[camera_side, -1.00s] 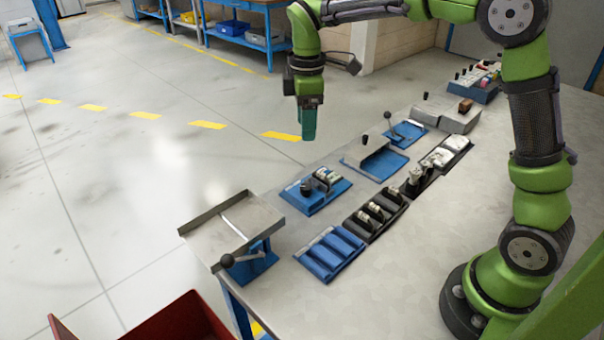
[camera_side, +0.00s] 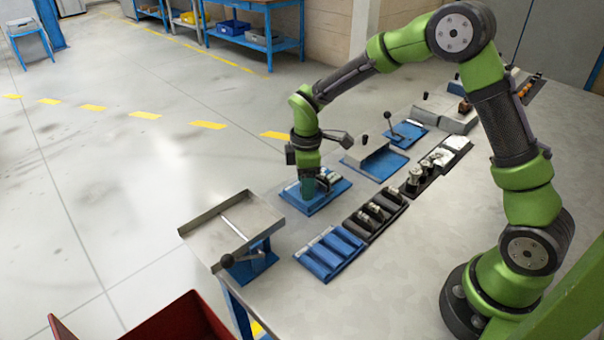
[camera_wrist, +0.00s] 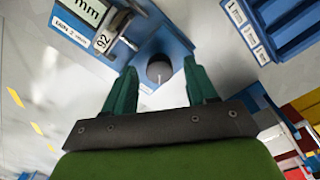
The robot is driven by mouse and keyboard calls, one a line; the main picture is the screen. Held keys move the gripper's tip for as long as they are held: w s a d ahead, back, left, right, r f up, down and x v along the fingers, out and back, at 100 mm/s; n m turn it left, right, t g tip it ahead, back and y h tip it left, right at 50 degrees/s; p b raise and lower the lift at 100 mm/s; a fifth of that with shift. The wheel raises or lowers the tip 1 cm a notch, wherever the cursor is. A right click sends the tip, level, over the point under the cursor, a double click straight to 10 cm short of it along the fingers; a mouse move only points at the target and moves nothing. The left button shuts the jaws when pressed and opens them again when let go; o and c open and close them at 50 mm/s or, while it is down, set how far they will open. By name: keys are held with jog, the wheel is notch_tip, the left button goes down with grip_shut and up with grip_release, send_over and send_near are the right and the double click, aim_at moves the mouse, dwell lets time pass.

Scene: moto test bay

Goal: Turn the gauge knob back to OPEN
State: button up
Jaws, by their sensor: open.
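The gauge knob (camera_wrist: 159,69) is a dark round knob with a light pointer line, on a blue gauge base (camera_wrist: 180,42). In the wrist view it sits between and beyond the two green fingertips of my gripper (camera_wrist: 155,75), which is open and shows a gap on both sides of the knob. In the side view my gripper (camera_side: 308,188) is low over the blue gauge base (camera_side: 327,200) and hides the knob. I cannot read any OPEN mark.
A blue slotted tray (camera_side: 331,253) and a black holder with cylinders (camera_side: 375,214) stand close by on the bench. A metal tray with a lever (camera_side: 232,228) is at the bench's left end. Blue lever fixtures (camera_side: 376,160) stand behind. The near bench top is clear.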

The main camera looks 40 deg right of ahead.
jog(key=shift+f, duration=0.15)
jog(key=c, duration=1.1)
jog(key=shift+o, duration=0.2)
jog(key=shift+m, duration=0.3)
jog(key=m, duration=0.3)
jog(key=shift+m, duration=0.3)
jog(key=m, duration=0.3)
jog(key=shift+m, duration=0.4)
jog(key=m, duration=0.4)
jog(key=shift+w, duration=0.1)
jog(key=shift+m, duration=2)
